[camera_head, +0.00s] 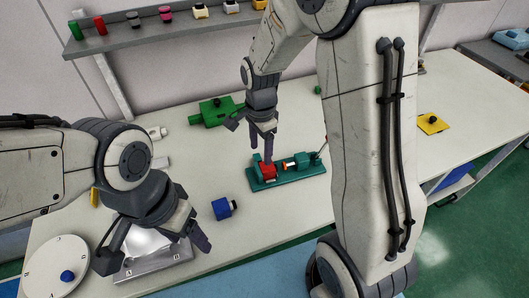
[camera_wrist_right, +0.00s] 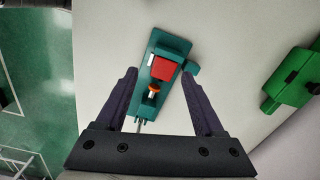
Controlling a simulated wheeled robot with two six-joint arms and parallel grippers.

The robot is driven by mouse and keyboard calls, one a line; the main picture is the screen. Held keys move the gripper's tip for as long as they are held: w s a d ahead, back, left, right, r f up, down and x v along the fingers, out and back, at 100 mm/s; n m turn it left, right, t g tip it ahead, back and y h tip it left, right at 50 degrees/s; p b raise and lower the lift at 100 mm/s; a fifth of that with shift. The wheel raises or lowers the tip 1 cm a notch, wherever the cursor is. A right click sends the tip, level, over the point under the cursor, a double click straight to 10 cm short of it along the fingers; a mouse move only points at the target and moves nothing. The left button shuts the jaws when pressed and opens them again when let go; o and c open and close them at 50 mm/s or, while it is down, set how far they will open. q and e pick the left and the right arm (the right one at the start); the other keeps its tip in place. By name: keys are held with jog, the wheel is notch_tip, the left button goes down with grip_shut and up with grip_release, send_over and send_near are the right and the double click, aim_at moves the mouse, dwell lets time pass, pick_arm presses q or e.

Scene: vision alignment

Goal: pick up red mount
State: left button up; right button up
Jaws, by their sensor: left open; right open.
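The red mount (camera_head: 268,170) sits on the left part of a teal base (camera_head: 302,175) on the white table. In the right wrist view the red mount (camera_wrist_right: 164,69) lies between and beyond the fingertips, on the teal base (camera_wrist_right: 172,44). My left gripper (camera_head: 165,250) is open over a metallic plate (camera_head: 150,268) at the front left, away from the mount.
A blue block (camera_head: 224,208) stands between my two grippers. A green block (camera_head: 213,111) lies behind the teal base. A white disc with a blue knob (camera_head: 67,275) is at the front left, and a yellow piece (camera_head: 433,124) at the right. A shelf (camera_head: 150,38) with small parts runs along the wall.

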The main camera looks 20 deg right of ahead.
jog(key=w+d+m, duration=0.1)
jog(key=d+f+m, duration=0.1)
jog(key=d, duration=0.1)
jog(key=shift+w+m+p, duration=0.3)
jog(key=shift+w+m, duration=0.05)
jog(key=shift+m, duration=0.05)
send_over(267, 170)
jog(key=w+d, duration=0.1)
jog(key=w, duration=0.1)
jog(key=f, duration=0.4)
jog(key=shift+s+d+f+p, duration=0.1)
jog(key=shift+s+f+p, duration=0.15)
jog(key=shift+f+p, duration=0.1)
jog(key=f, duration=0.1)
jog(key=f+p, duration=0.1)
jog(key=f, duration=0.1)
jog(key=f+p, duration=0.1)
jog(key=f, duration=0.1)
jog(key=shift+a, duration=0.3)
jog(key=shift+f, duration=0.35)
pick_arm(q)
notch_tip(267, 170, up, 4)
jog(key=shift+a, duration=0.1)
pick_arm(e)
grip_shut()
